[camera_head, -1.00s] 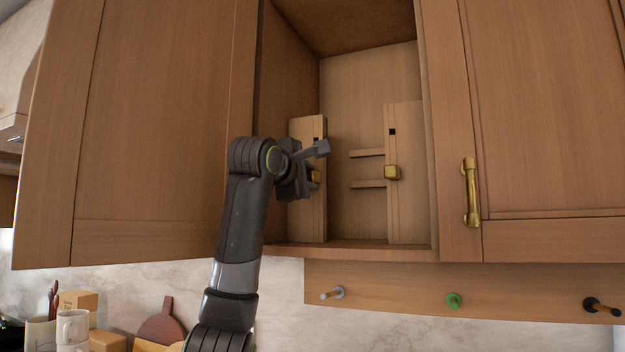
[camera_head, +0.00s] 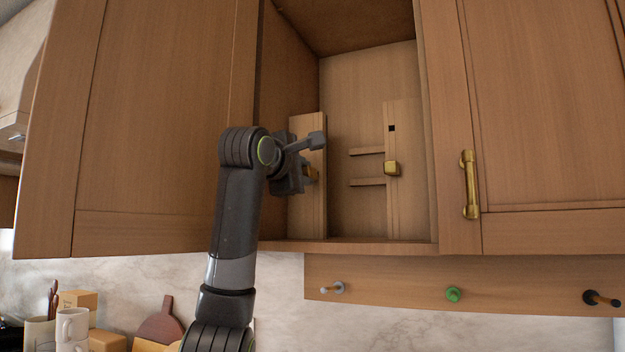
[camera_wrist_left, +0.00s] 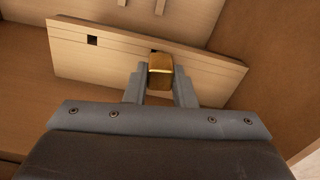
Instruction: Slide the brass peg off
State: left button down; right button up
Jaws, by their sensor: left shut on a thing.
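A brass peg (camera_head: 314,173) sits on the front of the left upright wooden board (camera_head: 308,222) inside the open cupboard. My left gripper (camera_head: 314,158) is shut on this peg and partly hides it and the board's upper part. In the left wrist view the peg (camera_wrist_left: 160,72) lies between the two fingertips (camera_wrist_left: 161,82), against the board (camera_wrist_left: 120,48), which has a dark square hole near one end. My right gripper is not in view.
Two short wooden ledges (camera_head: 367,152) lie between the boards. The cupboard's side walls and floor (camera_head: 345,245) surround the gripper. A closed door with a brass handle (camera_head: 469,185) is at right.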

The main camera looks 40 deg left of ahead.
pick_arm(q)
jog(key=b+v, duration=0.1)
jog(key=v, duration=0.2)
jog(key=shift+s+r+b, duration=0.15)
jog(key=shift+s+b, duration=0.05)
jog(key=shift+b, duration=0.1)
dwell(0.3)
